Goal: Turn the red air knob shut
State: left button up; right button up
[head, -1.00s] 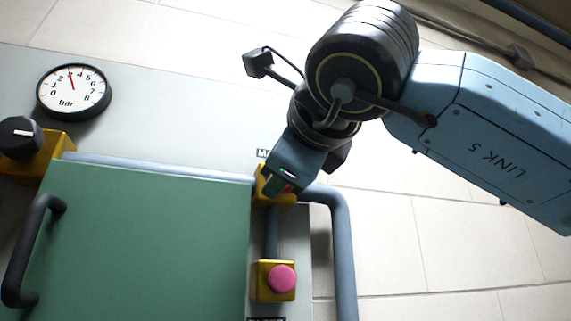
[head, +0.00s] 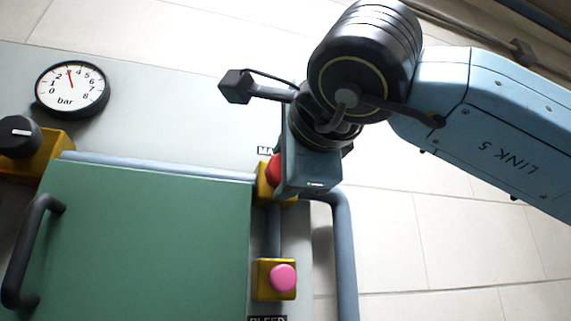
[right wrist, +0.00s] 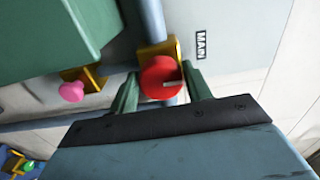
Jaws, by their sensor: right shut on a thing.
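The red air knob (head: 273,170) sits on a yellow block (head: 264,195) beside the MAIN label, at the right edge of the grey panel. My right gripper (head: 284,176) is at the knob and hides part of it in the head view. In the right wrist view, the round red knob (right wrist: 160,78) lies between the two green fingers (right wrist: 160,90), which are shut on it. A white mark on the knob lies nearly level in that view, towards the right finger. My left gripper is not in view.
A pink button (head: 283,278) is below the knob. A green door (head: 150,240) with a dark handle (head: 30,250) is at left. A pressure gauge (head: 72,90) reads about 3 bar, above a black knob (head: 18,137). A blue-grey pipe (head: 343,250) bends down right of the knob.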

jog(key=o, duration=1)
jog(key=shift+c, duration=0.2)
jog(key=shift+s, duration=0.1)
jog(key=b+v, duration=0.3)
jog(key=v, duration=1)
